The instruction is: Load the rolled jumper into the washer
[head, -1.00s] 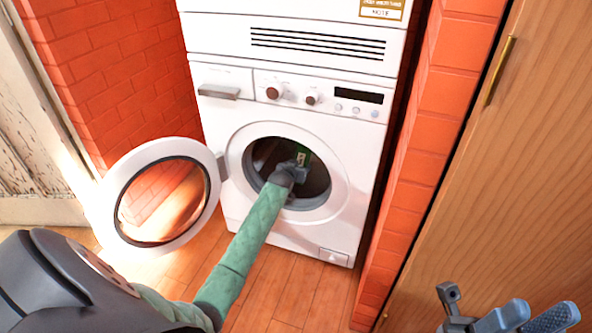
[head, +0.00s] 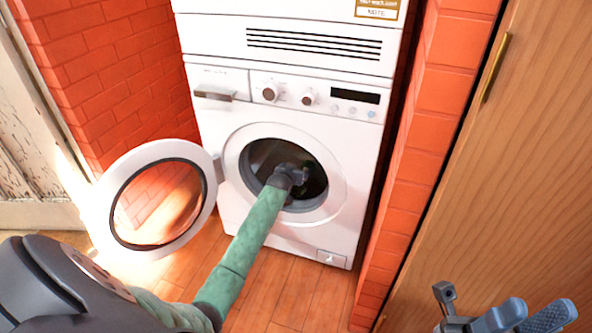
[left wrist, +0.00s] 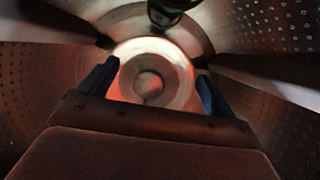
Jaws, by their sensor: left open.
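The washer (head: 230,105) is white, and its round door (head: 101,200) stands open to the left. My left gripper (head: 297,174) reaches through the door opening into the dark drum. In the left wrist view its two blue fingers (left wrist: 155,88) are apart with nothing between them, facing the pale hub at the drum's back. A dark green piece (left wrist: 170,10), perhaps the rolled jumper, is cut off at the top of that view, beyond the fingers. In the head view I cannot make the jumper out clearly. My right gripper (head: 535,314) is empty, its blue fingers apart, at the lower right.
The perforated drum wall (left wrist: 268,35) surrounds my left gripper, with raised ribs on both sides. A brick pillar (head: 420,150) and a wooden cabinet door (head: 530,150) stand to the right. Another white appliance (head: 290,20) sits above the washer. Some wooden floor (head: 290,275) is clear.

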